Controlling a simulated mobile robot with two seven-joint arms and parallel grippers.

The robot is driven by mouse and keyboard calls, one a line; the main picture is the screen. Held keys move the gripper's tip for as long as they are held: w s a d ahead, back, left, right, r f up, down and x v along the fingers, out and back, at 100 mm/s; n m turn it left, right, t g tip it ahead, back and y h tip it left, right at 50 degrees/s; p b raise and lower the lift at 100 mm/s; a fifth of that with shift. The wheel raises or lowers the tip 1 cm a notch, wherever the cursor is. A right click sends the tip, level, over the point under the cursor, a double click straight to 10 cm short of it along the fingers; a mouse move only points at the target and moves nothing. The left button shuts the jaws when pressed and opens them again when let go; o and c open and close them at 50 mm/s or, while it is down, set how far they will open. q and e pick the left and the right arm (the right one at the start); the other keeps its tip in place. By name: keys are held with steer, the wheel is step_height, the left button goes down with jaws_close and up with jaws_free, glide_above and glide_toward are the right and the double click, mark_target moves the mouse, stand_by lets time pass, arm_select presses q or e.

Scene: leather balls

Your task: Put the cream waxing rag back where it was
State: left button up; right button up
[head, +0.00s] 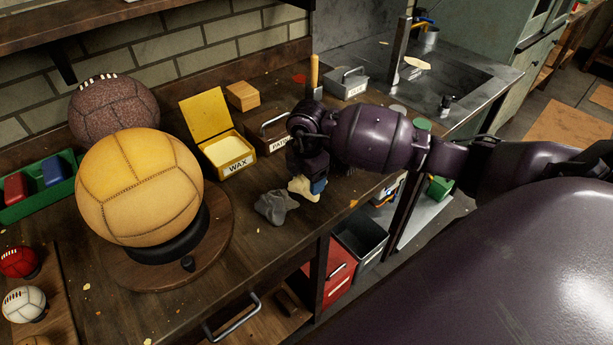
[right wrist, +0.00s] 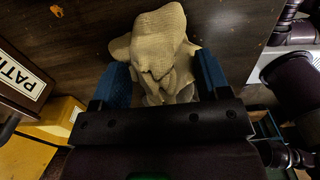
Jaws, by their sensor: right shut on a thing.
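The cream waxing rag (right wrist: 158,50) is bunched between the blue fingers of my right gripper (right wrist: 160,85) in the right wrist view. In the head view the rag (head: 302,188) shows below my right gripper (head: 308,182), close to the bench top. I cannot tell whether its lower edge touches the wood. A grey crumpled rag (head: 275,206) lies on the bench just left of it. The yellow wax tin (head: 228,158), lid open, stands behind and to the left. My left gripper is not in view.
A large tan ball (head: 140,188) sits on a round wooden stand at the left. A box labelled PATCH (head: 268,131) stands behind my right gripper. Bare wood lies between stand and wax tin.

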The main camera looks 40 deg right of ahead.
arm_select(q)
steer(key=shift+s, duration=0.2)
arm_select(e)
steer(key=o, duration=0.8)
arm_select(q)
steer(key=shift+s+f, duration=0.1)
arm_select(e)
steer(key=shift+r, duration=0.55)
step_height(320, 180, up, 10)
steer(key=shift+f+p, duration=0.1)
steer(key=shift+p, duration=0.4)
steer(key=shift+r, duration=0.55)
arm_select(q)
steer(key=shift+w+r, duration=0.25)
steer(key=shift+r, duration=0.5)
arm_select(e)
steer(key=shift+r, duration=0.1)
